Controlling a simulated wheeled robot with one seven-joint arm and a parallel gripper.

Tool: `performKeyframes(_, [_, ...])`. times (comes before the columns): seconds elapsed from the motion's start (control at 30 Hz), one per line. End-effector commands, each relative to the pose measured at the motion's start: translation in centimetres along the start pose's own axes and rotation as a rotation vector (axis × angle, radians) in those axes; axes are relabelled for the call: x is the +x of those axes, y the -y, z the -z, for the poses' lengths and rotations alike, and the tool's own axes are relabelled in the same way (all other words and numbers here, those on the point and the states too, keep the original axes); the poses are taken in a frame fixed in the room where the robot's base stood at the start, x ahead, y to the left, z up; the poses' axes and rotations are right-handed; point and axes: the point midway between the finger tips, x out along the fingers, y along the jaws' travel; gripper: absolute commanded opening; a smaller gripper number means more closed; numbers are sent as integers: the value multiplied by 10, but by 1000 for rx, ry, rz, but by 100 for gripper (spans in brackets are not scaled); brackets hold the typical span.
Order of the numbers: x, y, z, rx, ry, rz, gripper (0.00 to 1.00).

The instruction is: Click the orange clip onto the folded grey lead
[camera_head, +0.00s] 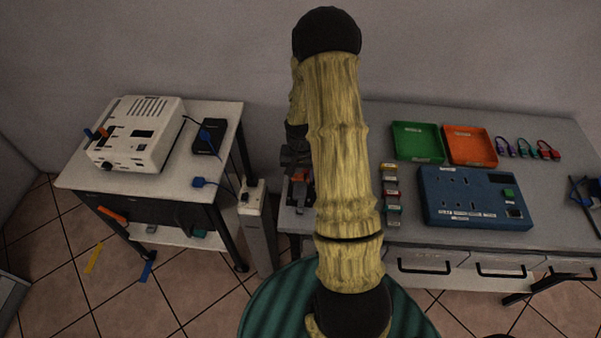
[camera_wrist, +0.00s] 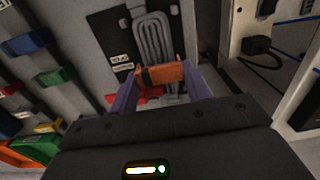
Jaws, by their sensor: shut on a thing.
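In the wrist view, my gripper (camera_wrist: 160,82) has its two purple fingers shut on the orange clip (camera_wrist: 160,73). The folded grey lead (camera_wrist: 152,38) lies just beyond it as a bundle of several parallel loops on a dark, labelled holder. The clip overlaps the near end of the bundle in the picture. I cannot tell whether it is around the lead or only above it. In the head view, my gripper (camera_head: 298,190) is at the left end of the right-hand bench, partly hidden by my arm. The lead cannot be made out there.
Small coloured clips on labelled blocks (camera_head: 391,194) stand right of my arm. Green (camera_head: 418,142) and orange (camera_head: 470,146) trays and a blue panel (camera_head: 475,198) lie beyond. A white post (camera_head: 255,215) with a black plug stands close left. A cream machine (camera_head: 137,134) sits on the left table.

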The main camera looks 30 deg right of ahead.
Motion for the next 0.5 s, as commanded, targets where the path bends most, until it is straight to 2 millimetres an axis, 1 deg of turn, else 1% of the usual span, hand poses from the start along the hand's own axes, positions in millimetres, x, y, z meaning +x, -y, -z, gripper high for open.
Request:
performKeyframes(0.2, [6, 0, 0, 0, 0, 0, 27])
performKeyframes(0.5, [5, 0, 0, 0, 0, 0, 27])
